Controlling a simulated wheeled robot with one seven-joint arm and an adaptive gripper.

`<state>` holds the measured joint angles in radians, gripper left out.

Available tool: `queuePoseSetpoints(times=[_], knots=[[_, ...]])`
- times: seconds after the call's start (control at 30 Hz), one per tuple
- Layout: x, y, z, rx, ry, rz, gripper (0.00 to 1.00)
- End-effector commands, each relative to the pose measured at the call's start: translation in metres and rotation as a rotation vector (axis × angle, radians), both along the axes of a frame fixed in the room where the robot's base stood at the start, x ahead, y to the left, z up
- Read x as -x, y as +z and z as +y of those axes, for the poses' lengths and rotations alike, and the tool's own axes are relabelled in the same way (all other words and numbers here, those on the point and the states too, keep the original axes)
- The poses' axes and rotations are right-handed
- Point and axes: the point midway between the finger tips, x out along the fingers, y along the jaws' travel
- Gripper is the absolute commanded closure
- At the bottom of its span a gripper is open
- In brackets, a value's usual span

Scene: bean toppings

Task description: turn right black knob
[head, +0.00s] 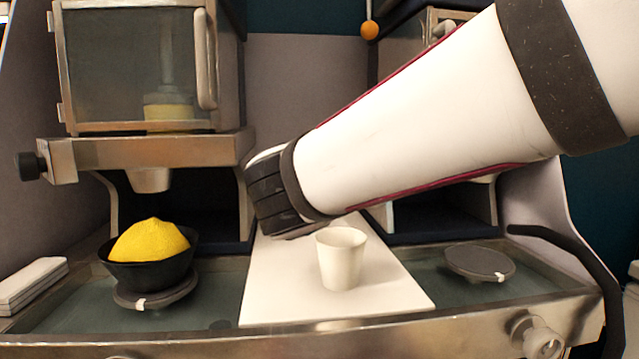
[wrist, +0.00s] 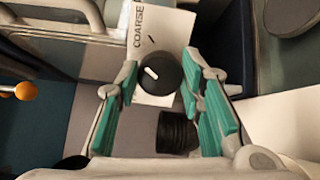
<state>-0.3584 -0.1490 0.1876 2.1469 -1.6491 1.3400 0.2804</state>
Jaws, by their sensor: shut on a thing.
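The black knob (wrist: 161,73) is round with a white pointer mark. It sits on a pale panel (wrist: 158,30) lettered "COARSE" in the wrist view. My gripper (wrist: 160,66) has its green-padded fingers on either side of the knob and is shut on it. The white mark slants toward the upper left in this view. In the head view my arm hides this knob, and my fingers do not show there. Another black knob (head: 29,166) sticks out from the left side of the left machine (head: 150,155).
A white cup (head: 341,262) stands on a white board (head: 270,290) below my arm. A black bowl (head: 150,272) with a yellow heap (head: 150,240) is at the left. A round dark disc (head: 480,262) lies at the right. An orange ball (head: 370,30) hangs near the right machine.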

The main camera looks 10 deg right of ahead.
Motion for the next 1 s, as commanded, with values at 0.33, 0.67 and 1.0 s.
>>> queuePoseSetpoints(times=[0.33, 0.67, 1.0], knots=[[-0.0003, -0.004, -0.001, -0.103, -0.002, -0.099, 0.93], [-0.0002, -0.0022, -0.0005, -0.127, -0.002, -0.123, 0.93], [-0.0001, -0.002, -0.0007, -0.127, -0.002, -0.123, 0.54]])
